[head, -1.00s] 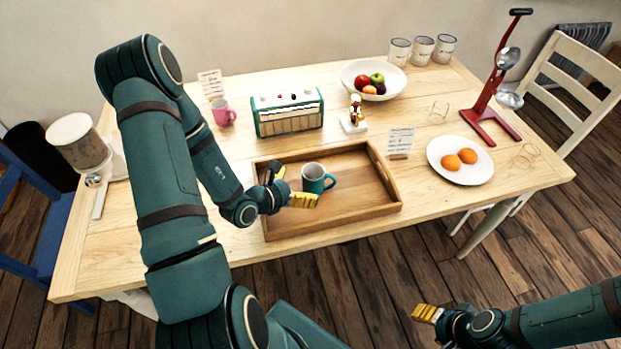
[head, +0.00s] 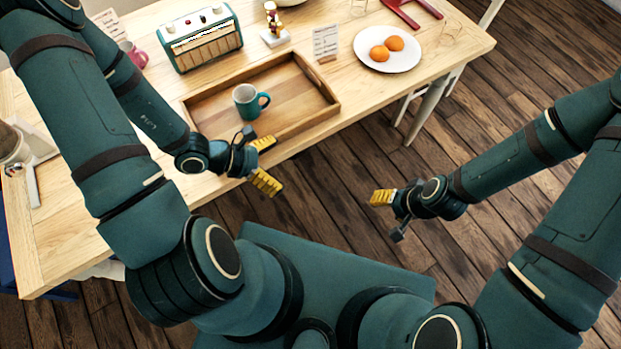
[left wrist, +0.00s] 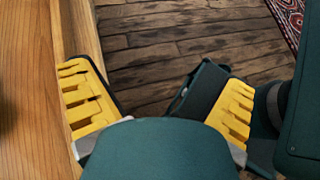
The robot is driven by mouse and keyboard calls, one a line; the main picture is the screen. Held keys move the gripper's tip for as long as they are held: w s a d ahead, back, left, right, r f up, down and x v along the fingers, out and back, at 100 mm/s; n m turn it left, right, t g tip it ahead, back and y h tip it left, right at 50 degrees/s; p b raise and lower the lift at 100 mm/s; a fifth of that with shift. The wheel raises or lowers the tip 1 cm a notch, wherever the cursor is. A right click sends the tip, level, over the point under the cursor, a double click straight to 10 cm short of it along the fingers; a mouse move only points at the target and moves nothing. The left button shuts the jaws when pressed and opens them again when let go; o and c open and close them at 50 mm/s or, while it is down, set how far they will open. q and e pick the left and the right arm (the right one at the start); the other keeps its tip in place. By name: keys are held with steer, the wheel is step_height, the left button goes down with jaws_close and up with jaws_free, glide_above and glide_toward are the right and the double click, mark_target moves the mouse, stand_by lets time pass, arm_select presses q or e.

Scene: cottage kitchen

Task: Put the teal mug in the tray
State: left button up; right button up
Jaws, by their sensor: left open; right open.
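The teal mug (head: 250,101) stands upright inside the wooden tray (head: 318,119), left of the tray's middle, with its handle to the right. My left gripper (head: 266,163) is open and empty at the tray's near edge, apart from the mug. In the left wrist view its yellow fingers (left wrist: 160,105) are wide apart with nothing between them, and a wooden edge shows beside the left finger. My right gripper (head: 384,200) hangs over the floor in front of the table, clear of everything; it is open and nothing shows in it.
A teal radio (head: 201,38), a small figurine (head: 272,22) and a card (head: 325,42) stand behind the tray. A white plate (head: 388,62) with oranges lies to the right. The tray's right part is bare. Wooden floor (head: 330,220) lies open between table and body.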

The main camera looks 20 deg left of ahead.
arm_select(q)
steer(key=s+d+f+m+g+y, duration=0.45)
steer(key=s+m+g, duration=0.3)
steer(key=m, duration=0.55)
steer(key=w+d+f+m+t+y, duration=0.2)
steer(key=w+d+m+t, duration=0.2)
steer(key=w+m, duration=0.4)
steer(key=shift+m, duration=0.6)
